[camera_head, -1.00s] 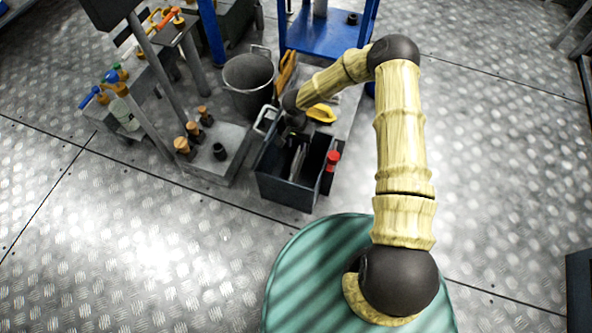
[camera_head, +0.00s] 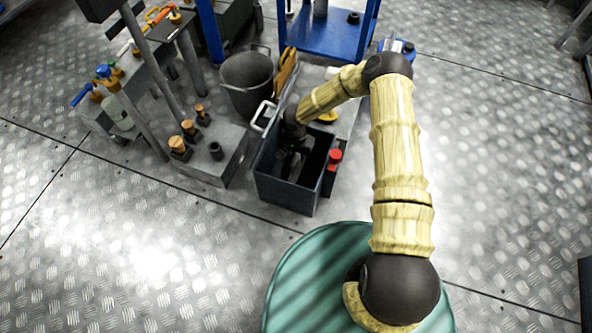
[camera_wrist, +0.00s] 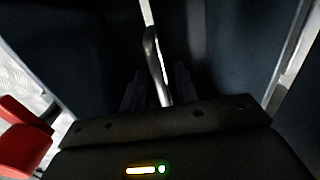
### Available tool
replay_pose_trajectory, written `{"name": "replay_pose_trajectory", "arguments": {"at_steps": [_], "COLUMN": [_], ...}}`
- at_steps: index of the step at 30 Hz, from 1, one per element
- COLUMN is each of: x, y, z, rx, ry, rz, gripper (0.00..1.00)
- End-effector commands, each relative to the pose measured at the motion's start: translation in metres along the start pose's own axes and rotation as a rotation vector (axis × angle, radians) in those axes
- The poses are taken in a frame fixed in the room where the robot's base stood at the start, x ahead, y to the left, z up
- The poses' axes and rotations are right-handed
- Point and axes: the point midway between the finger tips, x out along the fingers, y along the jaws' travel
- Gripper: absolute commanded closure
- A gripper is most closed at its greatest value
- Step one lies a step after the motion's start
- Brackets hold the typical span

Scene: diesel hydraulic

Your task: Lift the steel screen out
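A dark open-topped bin (camera_head: 290,195) stands on the floor in the head view, and my gripper (camera_head: 290,160) reaches down into it. In the wrist view, a thin bright steel piece with a curved, bar-like end (camera_wrist: 156,65), seemingly the steel screen, stands between the two dark fingers of my gripper (camera_wrist: 160,88). The fingers look apart, with a dark gap on the left side of the bar. The screen's lower part is hidden in the dark bin and behind my gripper's body.
A red-capped item (camera_head: 334,157) is at the bin's right side; it also shows in the wrist view (camera_wrist: 25,140). A grey bucket (camera_head: 247,85) and a block with wooden-handled tools (camera_head: 215,160) stand left. A blue frame (camera_head: 325,42) stands behind. Floor in front is clear.

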Motion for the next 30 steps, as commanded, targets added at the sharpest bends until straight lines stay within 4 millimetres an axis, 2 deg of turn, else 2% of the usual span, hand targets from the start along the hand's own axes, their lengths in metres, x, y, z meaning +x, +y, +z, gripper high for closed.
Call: {"name": "replay_pose_trajectory", "arguments": {"at_steps": [7, 8, 12, 30], "x": [0.001, 0.001, 0.001, -0.015], "y": [0.000, 0.000, 0.000, 0.000], "z": [0.000, 0.000, 0.000, 0.000], "rx": [0.000, 0.000, 0.000, 0.001], "ry": [0.000, 0.000, 0.000, 0.000], "rz": [0.000, 0.000, 0.000, -0.001], "gripper": [0.69, 0.73, 1.00, 1.00]}}
